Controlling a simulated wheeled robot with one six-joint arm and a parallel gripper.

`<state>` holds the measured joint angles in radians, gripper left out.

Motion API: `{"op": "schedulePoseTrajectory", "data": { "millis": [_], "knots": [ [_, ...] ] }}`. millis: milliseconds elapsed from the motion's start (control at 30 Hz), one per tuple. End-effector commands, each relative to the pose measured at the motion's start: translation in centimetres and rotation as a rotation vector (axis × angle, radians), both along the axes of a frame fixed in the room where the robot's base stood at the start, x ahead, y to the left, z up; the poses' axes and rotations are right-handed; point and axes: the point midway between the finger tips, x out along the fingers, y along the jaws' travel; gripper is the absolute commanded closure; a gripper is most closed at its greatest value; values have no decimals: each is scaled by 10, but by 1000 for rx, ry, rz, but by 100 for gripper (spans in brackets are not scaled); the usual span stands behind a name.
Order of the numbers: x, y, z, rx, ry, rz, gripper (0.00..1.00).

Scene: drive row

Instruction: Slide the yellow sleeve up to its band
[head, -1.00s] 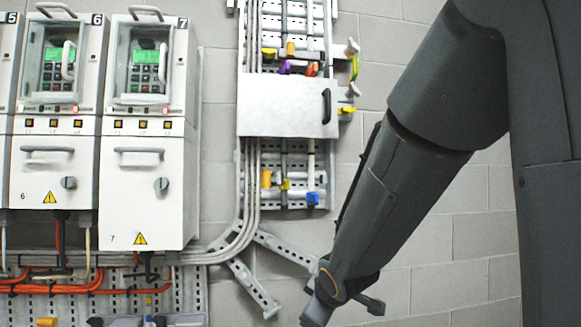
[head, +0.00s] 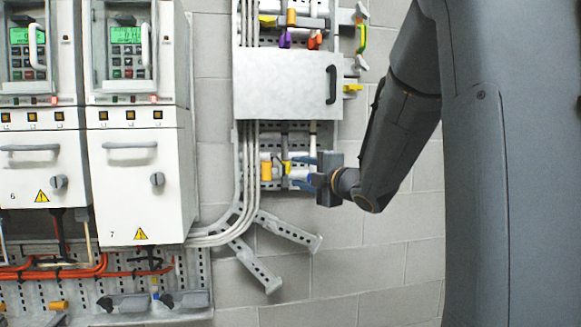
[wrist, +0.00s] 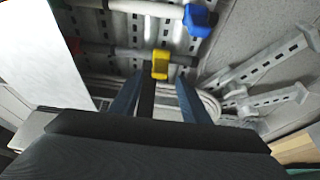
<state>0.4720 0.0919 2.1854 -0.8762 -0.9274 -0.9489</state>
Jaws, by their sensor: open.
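The yellow sleeve (head: 286,168) sits on a thin grey pipe below the white cover panel in the head view. It also shows in the wrist view (wrist: 160,64), at upper middle, just beyond my fingertips. My gripper (head: 293,173) is level with it and reaches in from the right. Its two blue fingers are apart, with nothing held between them, and also show in the wrist view (wrist: 158,82). I cannot tell whether the fingertips overlap the sleeve in depth. I cannot make out the band.
A blue fitting (wrist: 200,20) is close by, partly behind my gripper in the head view. An orange fitting (head: 266,171) stands left of the sleeve. The white cover panel (head: 285,85) with its dark handle is above. Slanted brackets (head: 255,265) stick out below.

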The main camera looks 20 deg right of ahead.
Motion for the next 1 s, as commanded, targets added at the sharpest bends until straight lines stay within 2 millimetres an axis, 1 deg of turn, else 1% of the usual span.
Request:
{"op": "schedulePoseTrajectory", "data": {
  "millis": [33,100,300,433,667,700,767,800,933,1000],
  "knots": [
    [8,2,1,2,1,2,58],
    [18,4,1,3,2,2,58],
    [39,9,1,2,1,2,58],
    [44,10,0,3,2,2,58],
    [45,11,0,3,1,3,58],
    [45,11,0,3,1,3,60],
    [45,11,0,3,1,3,70],
    [45,11,0,3,1,3,76],
    [45,11,0,3,1,3,98],
    [45,11,0,3,1,3,100]
  ]
}}
